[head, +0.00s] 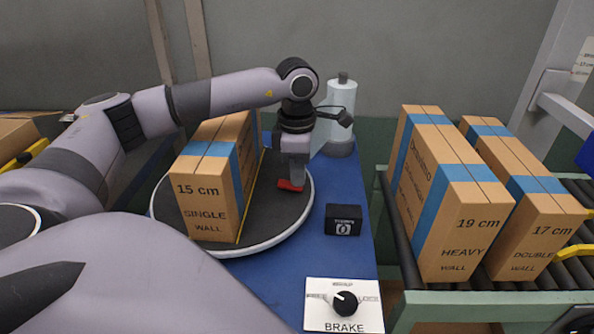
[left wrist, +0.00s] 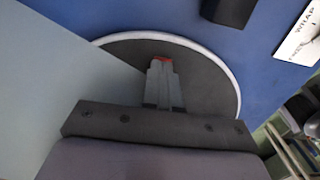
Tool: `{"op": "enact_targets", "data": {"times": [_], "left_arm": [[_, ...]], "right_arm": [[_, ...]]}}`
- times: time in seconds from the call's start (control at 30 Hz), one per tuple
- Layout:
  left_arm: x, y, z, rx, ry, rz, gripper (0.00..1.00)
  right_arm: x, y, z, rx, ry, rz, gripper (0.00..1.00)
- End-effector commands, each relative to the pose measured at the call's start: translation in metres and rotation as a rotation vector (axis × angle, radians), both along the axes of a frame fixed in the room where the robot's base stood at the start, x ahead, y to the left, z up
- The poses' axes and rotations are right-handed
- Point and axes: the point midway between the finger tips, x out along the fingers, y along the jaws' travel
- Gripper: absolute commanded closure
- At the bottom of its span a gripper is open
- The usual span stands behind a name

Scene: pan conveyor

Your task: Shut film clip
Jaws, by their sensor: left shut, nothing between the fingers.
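The red film clip (head: 290,185) sits on the dark turntable (head: 262,218), near its right side. My left gripper (head: 291,180) points down right at the clip, its fingers closed together with nothing between them. In the left wrist view the closed fingertips (left wrist: 162,64) meet the red clip (left wrist: 162,58), which is mostly hidden by them. I cannot tell whether the clip is open or shut. A pale film sheet (head: 322,130) shows between the film roll (head: 340,100) and the gripper. My right gripper is not in view.
A carton marked 15 cm (head: 205,195) stands on the turntable left of the gripper. A black counter block (head: 343,220) and a brake knob panel (head: 343,318) lie to the right. Two cartons, 19 cm (head: 470,235) and 17 cm (head: 540,235), stand on the roller conveyor.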

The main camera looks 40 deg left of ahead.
Motion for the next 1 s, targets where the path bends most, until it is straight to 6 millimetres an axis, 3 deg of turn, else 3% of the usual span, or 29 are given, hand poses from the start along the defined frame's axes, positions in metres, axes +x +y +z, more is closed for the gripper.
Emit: {"op": "enact_targets", "data": {"times": [1.0], "left_arm": [[-0.01,0.011,0.008,0.0,0.005,0.0,1.0]], "right_arm": [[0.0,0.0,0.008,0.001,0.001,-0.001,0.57]]}}
